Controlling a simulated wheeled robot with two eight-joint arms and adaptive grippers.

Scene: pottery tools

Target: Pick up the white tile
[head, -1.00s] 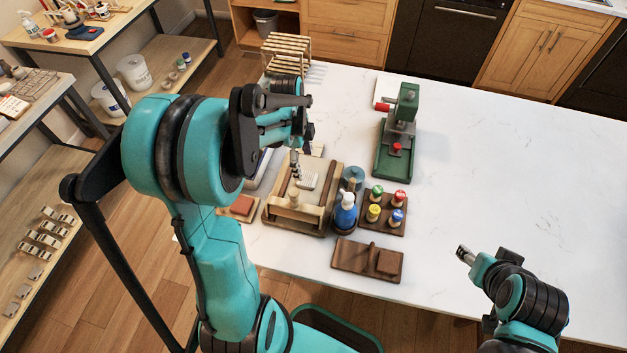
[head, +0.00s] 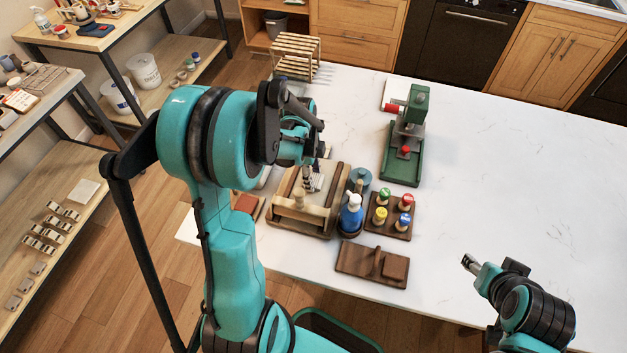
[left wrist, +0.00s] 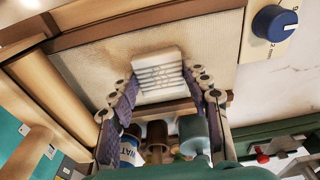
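The white tile (left wrist: 158,76), with parallel grooves on its face, lies on the canvas-like bed of a wooden frame (left wrist: 90,18). In the head view the tile (head: 317,182) is partly hidden behind my left gripper (head: 309,178). In the left wrist view my left gripper (left wrist: 162,94) is open, with one finger on either side of the tile's near part. Gaps show between the fingers and the tile. My right gripper (head: 469,263) is over the right part of the table, far from the tile; its finger state is too small to tell.
A blue bottle (head: 351,214), a wooden stand with coloured-top jars (head: 400,232) and a brown wooden block holder (head: 347,262) stand close to the frame. A green press (head: 402,165) is behind them. The white table (head: 510,170) is clear on the right.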

